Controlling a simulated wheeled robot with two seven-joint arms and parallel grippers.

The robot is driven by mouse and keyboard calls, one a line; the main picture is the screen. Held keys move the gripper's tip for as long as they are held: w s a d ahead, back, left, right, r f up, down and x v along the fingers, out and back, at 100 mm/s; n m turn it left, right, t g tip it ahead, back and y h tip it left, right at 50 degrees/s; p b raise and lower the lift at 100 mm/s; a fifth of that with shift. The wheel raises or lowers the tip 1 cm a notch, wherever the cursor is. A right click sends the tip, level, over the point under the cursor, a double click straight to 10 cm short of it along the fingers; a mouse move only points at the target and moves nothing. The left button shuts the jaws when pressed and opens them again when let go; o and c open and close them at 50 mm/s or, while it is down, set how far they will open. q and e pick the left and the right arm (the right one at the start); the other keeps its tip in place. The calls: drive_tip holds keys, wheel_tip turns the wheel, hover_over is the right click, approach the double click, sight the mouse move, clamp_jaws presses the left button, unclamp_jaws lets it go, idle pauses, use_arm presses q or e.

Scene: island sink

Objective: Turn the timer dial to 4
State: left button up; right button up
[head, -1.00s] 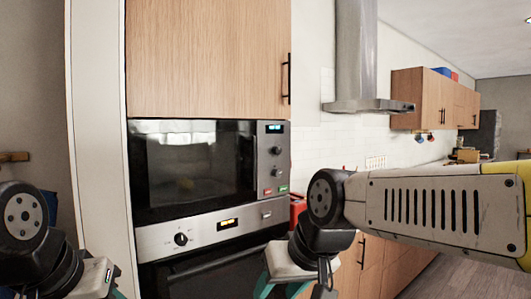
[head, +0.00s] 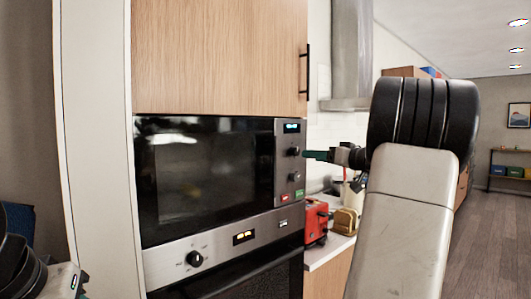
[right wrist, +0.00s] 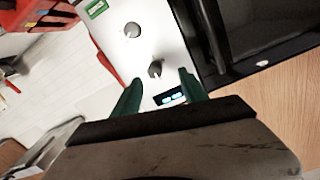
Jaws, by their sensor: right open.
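The microwave's control strip has a lit display (head: 291,128), an upper dial (head: 293,152) and a lower dial (head: 295,177). The frames do not show which dial is the timer, and no numbers are legible. My right gripper (head: 308,155) points at the upper dial from the right. In the right wrist view, my right gripper (right wrist: 159,76) is open, with the upper dial (right wrist: 155,69) between its green fingertips; contact cannot be told. The lower dial (right wrist: 132,29) lies beyond. My left gripper (head: 78,284) is mostly cut off at the bottom left.
An oven with its own knob (head: 194,258) and display sits below the microwave (head: 205,180). A red appliance (head: 316,220) and a gold-coloured item (head: 345,221) stand on the counter at the right. A wooden cabinet (head: 220,60) is above. Open floor lies at the far right.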

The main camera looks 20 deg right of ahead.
sight(297, 151)
drive_tip(key=shift+t, duration=0.3)
drive_tip(key=x, duration=0.2)
drive_tip(key=d+x, duration=0.1)
drive_tip(key=x, duration=0.4)
drive_tip(key=shift+w+d+r, duration=0.15)
drive_tip(key=shift+w+r, duration=0.05)
drive_tip(key=shift+w, duration=0.4)
clamp_jaws()
